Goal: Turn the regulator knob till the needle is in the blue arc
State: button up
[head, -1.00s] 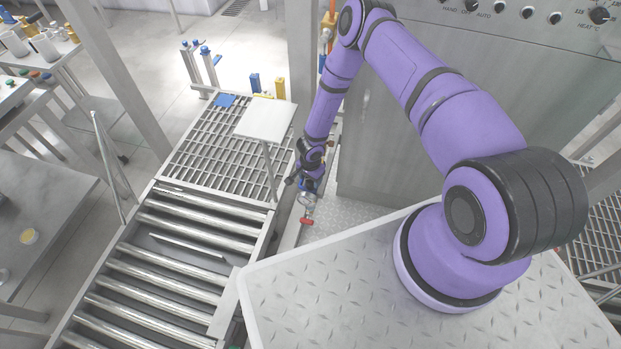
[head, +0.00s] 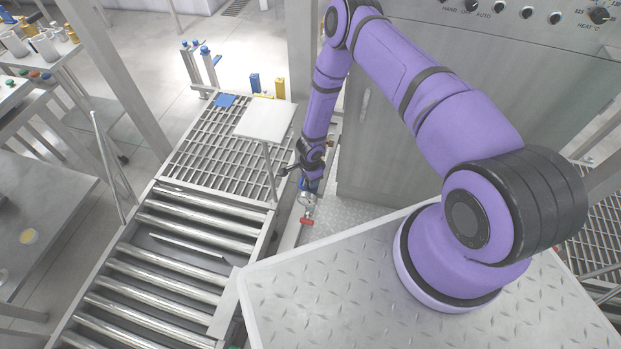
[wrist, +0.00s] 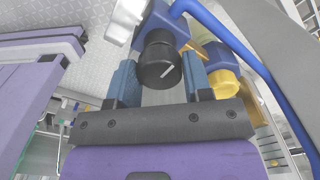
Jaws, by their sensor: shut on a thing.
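The regulator knob (wrist: 160,66) is black with a white line across its face, and it sits on a blue regulator body in the wrist view. My gripper (wrist: 160,75) has its two blue fingers on either side of the knob and is shut on it. In the head view my gripper (head: 309,183) is low beside the conveyor, at the blue regulator. A small round gauge (head: 307,201) shows just below it, too small to read. I cannot tell where its needle or the blue arc is.
A red handle (head: 306,221) is just below the gauge. The roller conveyor (head: 180,235) and a white plate on a post (head: 266,121) stand to the left. A steel cabinet (head: 420,130) is to the right. A blue hose (wrist: 230,38) and a yellow-ended fitting (wrist: 224,82) are close to my gripper.

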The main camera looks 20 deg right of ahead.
jog(key=o, duration=0.9)
notch_tip(320, 180, up, 11)
jog(key=shift+f, duration=0.1)
dwell(0.7)
